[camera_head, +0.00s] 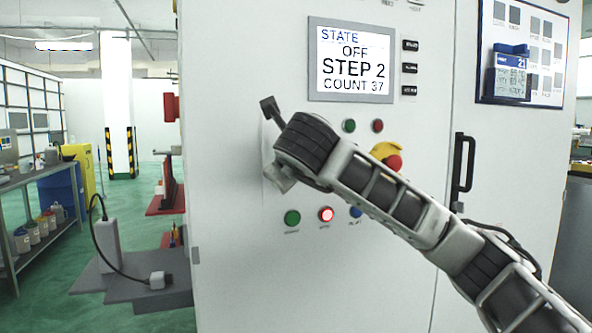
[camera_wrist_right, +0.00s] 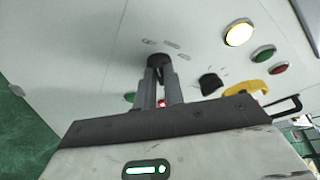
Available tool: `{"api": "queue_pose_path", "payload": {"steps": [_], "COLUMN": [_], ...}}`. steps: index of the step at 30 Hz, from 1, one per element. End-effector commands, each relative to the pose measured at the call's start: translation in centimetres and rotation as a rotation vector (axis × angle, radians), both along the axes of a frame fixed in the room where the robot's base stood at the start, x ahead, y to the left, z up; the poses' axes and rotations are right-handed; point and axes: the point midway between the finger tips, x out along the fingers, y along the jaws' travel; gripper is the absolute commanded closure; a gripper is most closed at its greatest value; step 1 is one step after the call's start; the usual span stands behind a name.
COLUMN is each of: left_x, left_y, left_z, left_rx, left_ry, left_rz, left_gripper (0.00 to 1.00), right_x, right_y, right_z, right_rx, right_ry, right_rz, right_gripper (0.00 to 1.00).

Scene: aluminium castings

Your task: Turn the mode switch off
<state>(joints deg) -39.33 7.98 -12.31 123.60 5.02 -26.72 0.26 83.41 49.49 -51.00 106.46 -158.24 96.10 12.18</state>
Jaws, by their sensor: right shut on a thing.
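A dark round knob (camera_wrist_right: 157,60), which looks like the mode switch, sits on the pale cabinet front in the right wrist view. My right gripper (camera_wrist_right: 160,70) is shut on it, with the fingertips at the panel. The small labels beside the knob are too blurred to read, so its setting cannot be told. In the head view my right arm comes in from the right, and its wrist (camera_head: 303,145) hides the knob and fingertips. The cabinet screen (camera_head: 350,60) reads STATE OFF, STEP 2, COUNT 37. My left gripper is not in view.
A second black knob (camera_wrist_right: 210,83) and a yellow-based red stop button (camera_head: 394,163) are close by. A red lamp (camera_head: 326,214) glows beside a green button (camera_head: 292,217). A black door handle (camera_head: 463,162) sticks out at the right. The panel left of my wrist is clear.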

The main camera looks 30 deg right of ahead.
Motion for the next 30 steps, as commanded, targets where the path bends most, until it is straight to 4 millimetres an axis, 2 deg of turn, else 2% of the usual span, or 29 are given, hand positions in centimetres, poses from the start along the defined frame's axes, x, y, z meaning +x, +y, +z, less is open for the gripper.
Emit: {"api": "queue_pose_path", "payload": {"steps": [20,21,23,24,30], "left_x": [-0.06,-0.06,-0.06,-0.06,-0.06], "left_y": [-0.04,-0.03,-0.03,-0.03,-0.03], "left_z": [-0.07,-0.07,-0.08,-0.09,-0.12], "left_rx": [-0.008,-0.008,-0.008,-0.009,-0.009], "left_ry": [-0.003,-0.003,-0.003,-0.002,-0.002], "left_rz": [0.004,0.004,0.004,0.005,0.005], "left_gripper": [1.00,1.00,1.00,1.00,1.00], "right_x": [0.05,0.05,0.05,0.05,0.04], "right_y": [-0.04,-0.04,-0.04,-0.03,0.01], "right_z": [-0.10,-0.10,-0.10,-0.11,-0.10], "right_rx": [-0.065,-0.065,-0.064,-0.064,-0.064], "right_ry": [0.017,0.017,0.016,0.016,0.016], "right_rz": [-0.002,-0.002,-0.002,-0.002,-0.001], "right_gripper": [1.00,0.87,0.71,0.68,0.68]}}
